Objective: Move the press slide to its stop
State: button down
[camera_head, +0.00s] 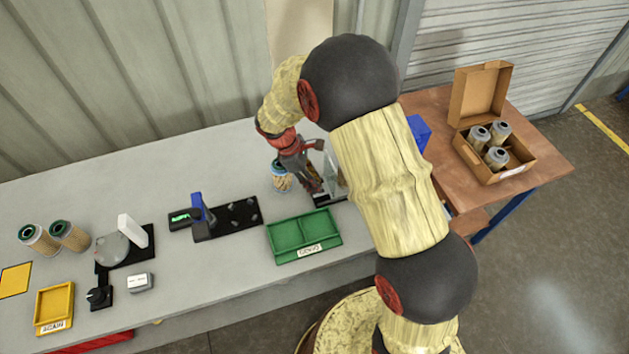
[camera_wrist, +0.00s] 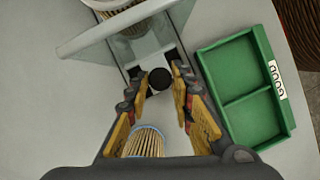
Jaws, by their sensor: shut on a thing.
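The press (camera_head: 330,170) stands at the back right of the grey table, partly hidden behind my arm. In the wrist view its clear panel (camera_wrist: 120,32) is at the top, and the black round knob of the press slide (camera_wrist: 160,78) lies between my fingertips. My gripper (camera_head: 314,186) reaches down at the press; in the wrist view my gripper (camera_wrist: 160,88) is shut on the knob. A pleated filter cartridge with a blue rim (camera_wrist: 146,142) shows below, between my fingers; a cartridge also stands just left of my gripper (camera_head: 281,176). The slide's stop cannot be made out.
A green tray (camera_head: 304,235) lies close in front of the press. A black fixture with a blue handle (camera_head: 225,217), a scale-like device (camera_head: 115,250), two cartridges (camera_head: 55,238) and a yellow tray (camera_head: 55,303) are further left. An open carton (camera_head: 495,165) with several cartridges sits right.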

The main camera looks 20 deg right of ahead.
jog(key=d+p, duration=0.3)
jog(key=d, duration=1)
jog(key=shift+d+p, duration=0.15)
jog(key=shift+p, duration=0.15)
jog(key=c, duration=2)
grip_release()
jog(key=shift+o, duration=1.4)
jog(key=shift+d, duration=0.2)
jog(key=shift+o, duration=0.9)
jog(key=shift+a, duration=0.1)
jog(key=v, duration=1.2)
jog(key=shift+w+a, duration=0.1)
jog(key=shift+f, duration=0.1)
